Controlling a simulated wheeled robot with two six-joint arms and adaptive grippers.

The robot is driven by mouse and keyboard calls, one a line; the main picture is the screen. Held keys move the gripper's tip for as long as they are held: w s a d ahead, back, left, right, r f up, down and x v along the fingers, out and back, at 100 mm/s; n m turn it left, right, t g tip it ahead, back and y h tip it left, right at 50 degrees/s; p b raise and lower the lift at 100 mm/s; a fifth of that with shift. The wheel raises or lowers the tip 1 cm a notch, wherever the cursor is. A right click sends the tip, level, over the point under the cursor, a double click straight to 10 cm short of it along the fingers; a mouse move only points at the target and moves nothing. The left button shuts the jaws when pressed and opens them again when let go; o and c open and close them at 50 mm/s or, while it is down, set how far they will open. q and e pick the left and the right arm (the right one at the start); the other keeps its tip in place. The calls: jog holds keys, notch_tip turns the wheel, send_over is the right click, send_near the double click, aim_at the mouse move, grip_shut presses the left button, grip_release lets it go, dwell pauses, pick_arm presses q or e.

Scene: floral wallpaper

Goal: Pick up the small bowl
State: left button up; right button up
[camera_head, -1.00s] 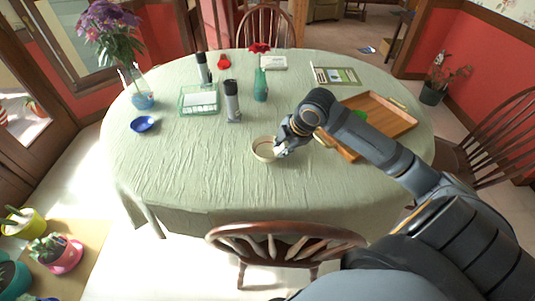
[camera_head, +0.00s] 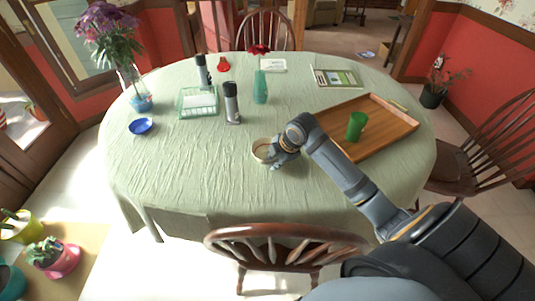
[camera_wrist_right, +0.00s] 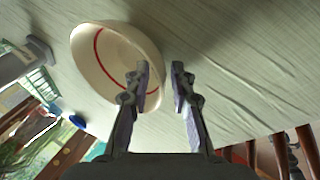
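A small cream bowl (camera_head: 261,151) with a red line inside sits on the green tablecloth near the table's middle. My right gripper (camera_head: 277,158) is at its right side and partly hides it. In the right wrist view the bowl (camera_wrist_right: 98,62) shows large, and the gripper (camera_wrist_right: 160,78) is open. One finger overlaps the bowl's inside and the other is outside the wall, with the rim seeming to lie between them. Contact cannot be told. A small blue bowl (camera_head: 141,126) stands at the table's left. My left gripper is not in view.
A wooden tray (camera_head: 389,137) with a green cup (camera_head: 356,126) lies right of my arm. A pepper mill (camera_head: 232,104), a teal vase (camera_head: 260,88) and a green basket (camera_head: 184,104) stand behind the bowl. A chair (camera_head: 285,238) stands in front. The cloth's front is clear.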

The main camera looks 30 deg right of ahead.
grip_shut()
jog(key=shift+r, duration=0.35)
notch_tip(320, 180, up, 3)
jog(key=shift+f+p, duration=0.15)
jog(key=shift+p, duration=0.15)
jog(key=s+d+r+p, duration=0.1)
jog(key=s+r+p, duration=0.3)
jog(key=s+p, duration=0.3)
jog(key=s+d+r+p, duration=0.1)
jog(key=s+r+p, duration=0.4)
jog(key=p, duration=0.9)
jog(key=shift+s+d+r+p, duration=0.25)
jog(key=shift+s+r+p, duration=0.1)
jog(key=shift+s, duration=0.55)
